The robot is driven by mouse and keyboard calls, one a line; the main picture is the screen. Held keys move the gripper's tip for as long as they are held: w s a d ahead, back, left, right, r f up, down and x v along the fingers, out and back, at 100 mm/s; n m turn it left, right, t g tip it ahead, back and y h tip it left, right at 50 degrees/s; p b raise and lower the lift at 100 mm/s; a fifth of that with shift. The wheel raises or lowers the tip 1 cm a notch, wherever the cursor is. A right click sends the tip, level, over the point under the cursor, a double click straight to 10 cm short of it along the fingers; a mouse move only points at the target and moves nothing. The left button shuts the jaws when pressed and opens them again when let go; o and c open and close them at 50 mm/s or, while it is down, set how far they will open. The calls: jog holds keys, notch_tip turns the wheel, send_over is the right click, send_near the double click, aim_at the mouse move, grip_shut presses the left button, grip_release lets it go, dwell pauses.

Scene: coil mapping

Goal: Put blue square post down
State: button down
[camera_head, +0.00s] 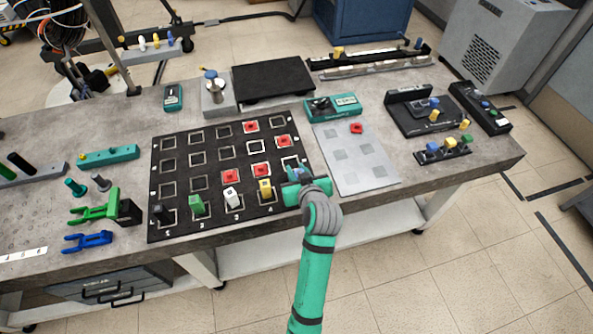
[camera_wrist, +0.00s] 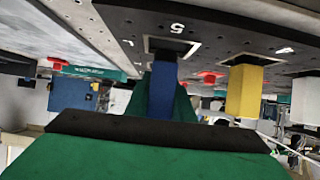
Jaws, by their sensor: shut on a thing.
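The blue square post (camera_wrist: 162,92) is held in my gripper (camera_wrist: 165,110), seen in the wrist view, which looks upside down. Its far end overlaps the square socket (camera_wrist: 172,46) marked 5 on the black board (camera_head: 220,160). I cannot tell whether the end is inside the socket or just short of it. In the head view my gripper (camera_head: 302,178) is at the board's front right corner and hides most of the post and that socket.
Several red pieces stand in sockets farther back. A grey plate (camera_head: 365,175) lies to the right.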

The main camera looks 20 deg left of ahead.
jog(key=shift+s+f, duration=0.15)
jog(key=shift+f, duration=0.35)
jog(key=shift+f, duration=0.15)
jog(key=c, duration=1.5)
grip_release()
jog(key=shift+c, duration=0.2)
